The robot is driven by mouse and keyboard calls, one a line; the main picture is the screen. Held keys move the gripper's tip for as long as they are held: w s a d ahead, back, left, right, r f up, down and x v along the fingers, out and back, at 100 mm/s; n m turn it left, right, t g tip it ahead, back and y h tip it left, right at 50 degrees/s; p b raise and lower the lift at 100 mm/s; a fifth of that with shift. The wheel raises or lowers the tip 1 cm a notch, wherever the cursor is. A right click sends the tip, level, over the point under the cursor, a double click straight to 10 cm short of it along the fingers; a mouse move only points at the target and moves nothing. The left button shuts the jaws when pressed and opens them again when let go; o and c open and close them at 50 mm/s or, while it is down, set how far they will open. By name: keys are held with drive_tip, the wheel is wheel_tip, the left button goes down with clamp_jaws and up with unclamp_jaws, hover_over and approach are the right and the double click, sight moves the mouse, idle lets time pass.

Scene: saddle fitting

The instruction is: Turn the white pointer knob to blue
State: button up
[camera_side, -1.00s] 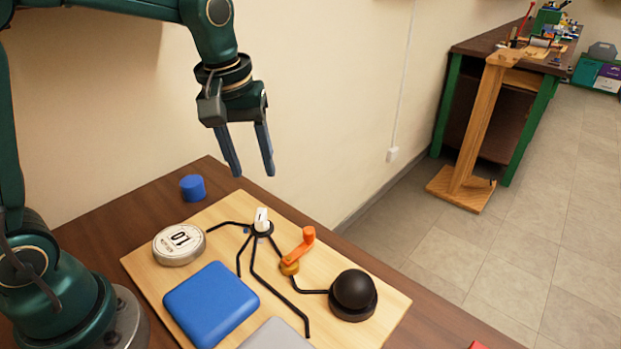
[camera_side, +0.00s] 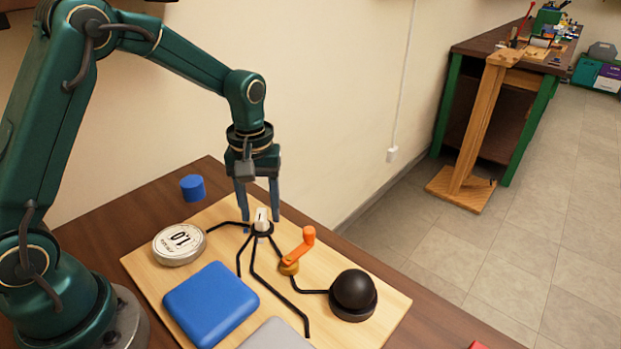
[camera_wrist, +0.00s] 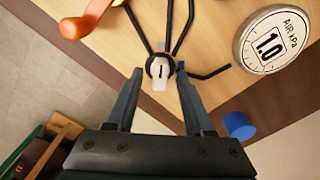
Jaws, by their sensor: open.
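The white pointer knob (camera_side: 262,217) stands upright on a black base on the wooden board and has a dark mark on its top. It also shows in the wrist view (camera_wrist: 159,74). My gripper (camera_side: 259,214) is open above the board, with one blue-grey finger on each side of the knob. In the wrist view the fingertips (camera_wrist: 159,69) show gaps to the knob. The blue square pad (camera_side: 211,303) lies flat on the board, and a black line runs from the knob towards it. Which way the pointer faces is hard to tell.
A round gauge (camera_side: 179,245), an orange crank (camera_side: 299,250), a black dome (camera_side: 353,291) and a grey pad (camera_side: 275,335) share the board (camera_side: 385,317). Black lines fan out from the knob. A blue cylinder (camera_side: 193,188) stands on the table behind the board.

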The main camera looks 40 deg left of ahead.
clamp_jaws()
drive_tip(key=shift+m, duration=0.3)
drive_tip(key=m, duration=0.7)
drive_tip(key=shift+r, duration=0.1)
drive_tip(key=m, duration=0.4)
drive_tip(key=shift+m, duration=2.1)
